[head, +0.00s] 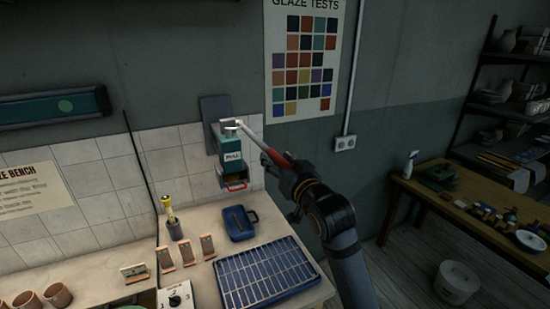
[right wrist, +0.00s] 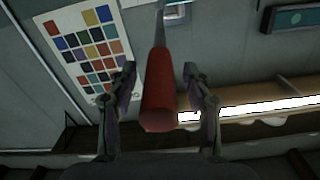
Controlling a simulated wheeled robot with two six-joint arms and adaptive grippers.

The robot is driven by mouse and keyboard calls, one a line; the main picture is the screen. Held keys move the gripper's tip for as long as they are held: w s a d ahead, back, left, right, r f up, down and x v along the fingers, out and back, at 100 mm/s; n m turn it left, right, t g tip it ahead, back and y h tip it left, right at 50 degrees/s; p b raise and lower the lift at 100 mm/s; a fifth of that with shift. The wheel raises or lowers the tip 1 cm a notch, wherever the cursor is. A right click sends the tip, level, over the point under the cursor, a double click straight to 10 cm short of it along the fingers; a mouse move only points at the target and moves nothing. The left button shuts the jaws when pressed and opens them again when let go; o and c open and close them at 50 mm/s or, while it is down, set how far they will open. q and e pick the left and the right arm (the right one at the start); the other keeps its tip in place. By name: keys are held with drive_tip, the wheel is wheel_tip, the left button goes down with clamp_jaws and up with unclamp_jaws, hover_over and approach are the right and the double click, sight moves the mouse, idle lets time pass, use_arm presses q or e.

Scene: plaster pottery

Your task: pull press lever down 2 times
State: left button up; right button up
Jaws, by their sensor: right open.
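The press (head: 232,157) is a green box marked "PULL" on a grey wall plate. Its lever (head: 252,135) is a metal rod that slopes down to the right and ends in a red grip (head: 277,157). My right gripper (head: 275,170) is at the red grip in the head view. In the right wrist view, the red grip (right wrist: 160,95) stands between the two open fingers of my right gripper (right wrist: 160,68), with a gap on each side. My left gripper is not in view.
Below the press, the bench holds a blue case (head: 237,223), a blue gridded tray (head: 266,274) and a cup with a yellow-handled tool (head: 173,225). A glaze test chart (head: 304,60) hangs on the wall. A wooden table (head: 465,215) stands at the right.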

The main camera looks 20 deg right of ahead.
drive_tip(key=shift+c, duration=1.7)
clamp_jaws()
drive_tip(key=shift+f+b, duration=0.4)
drive_tip(key=shift+b, duration=0.05)
drive_tip(key=w+f+t+b, duration=0.2)
drive_tip(key=f+t+b, duration=0.1)
drive_tip(key=f+b, duration=0.7)
drive_tip(key=w+f+t+b, duration=0.3)
drive_tip(key=f+b, duration=0.7)
drive_tip(key=b, duration=0.8)
drive_tip(key=shift+w+f+t, duration=0.2)
drive_tip(key=shift+w+t, duration=0.15)
drive_tip(key=shift+t, duration=0.15)
drive_tip(key=shift+o, duration=1.7)
unclamp_jaws()
drive_tip(key=shift+a, duration=0.1)
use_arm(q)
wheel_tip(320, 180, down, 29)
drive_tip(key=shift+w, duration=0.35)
use_arm(e)
drive_tip(key=shift+r, duration=0.1)
